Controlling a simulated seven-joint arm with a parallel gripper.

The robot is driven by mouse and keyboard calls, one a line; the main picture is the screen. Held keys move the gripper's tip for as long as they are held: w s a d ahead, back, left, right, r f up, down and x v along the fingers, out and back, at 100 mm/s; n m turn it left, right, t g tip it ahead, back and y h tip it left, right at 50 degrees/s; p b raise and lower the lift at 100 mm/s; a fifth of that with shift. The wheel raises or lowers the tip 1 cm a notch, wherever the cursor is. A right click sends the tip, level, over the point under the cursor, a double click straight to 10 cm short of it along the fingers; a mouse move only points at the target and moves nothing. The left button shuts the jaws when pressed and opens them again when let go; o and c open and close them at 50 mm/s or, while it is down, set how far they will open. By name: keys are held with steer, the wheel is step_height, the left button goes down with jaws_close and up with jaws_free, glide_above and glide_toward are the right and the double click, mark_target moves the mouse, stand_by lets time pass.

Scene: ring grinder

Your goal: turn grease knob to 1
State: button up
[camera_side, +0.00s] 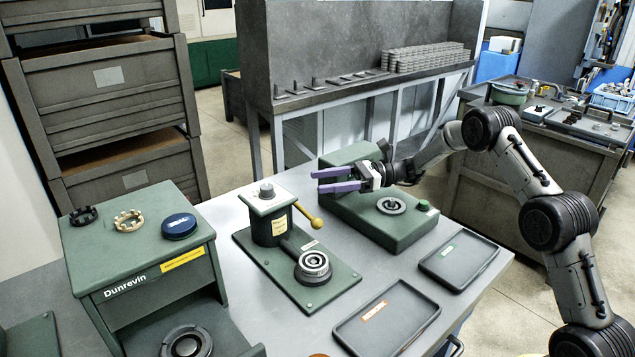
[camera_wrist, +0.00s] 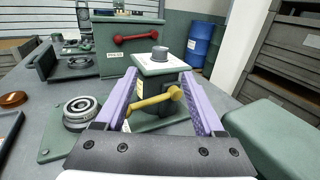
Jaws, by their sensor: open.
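A grey knob (camera_side: 266,190) stands on a white plate (camera_side: 284,203) on top of a dark green post; I take it for the grease knob. It also shows in the wrist view (camera_wrist: 160,53), beyond my fingertips and between their lines. Its number markings are too small to read. My gripper (camera_side: 316,181) has two purple fingers, spread apart and empty. In the side view it hangs to the right of the knob, apart from it, with fingers pointing left. In the wrist view, the yellow-ended lever (camera_wrist: 153,102) of the post shows between the fingers.
The post's green base carries a ringed dial (camera_side: 313,265). A green machine (camera_side: 390,235) with a round spindle and green button lies under my arm. Two dark trays (camera_side: 388,318) lie in front. The Dunrevin stand (camera_side: 150,270) with rings and a blue cap is at left.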

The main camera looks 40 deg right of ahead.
steer(key=m+t+h, duration=0.4)
steer(key=m+t, duration=0.1)
steer(key=t, duration=0.1)
glide_toward(267, 186)
steer(key=x, duration=1)
steer(key=shift+f, duration=0.35)
steer(key=shift+n, duration=0.3)
jaws_close()
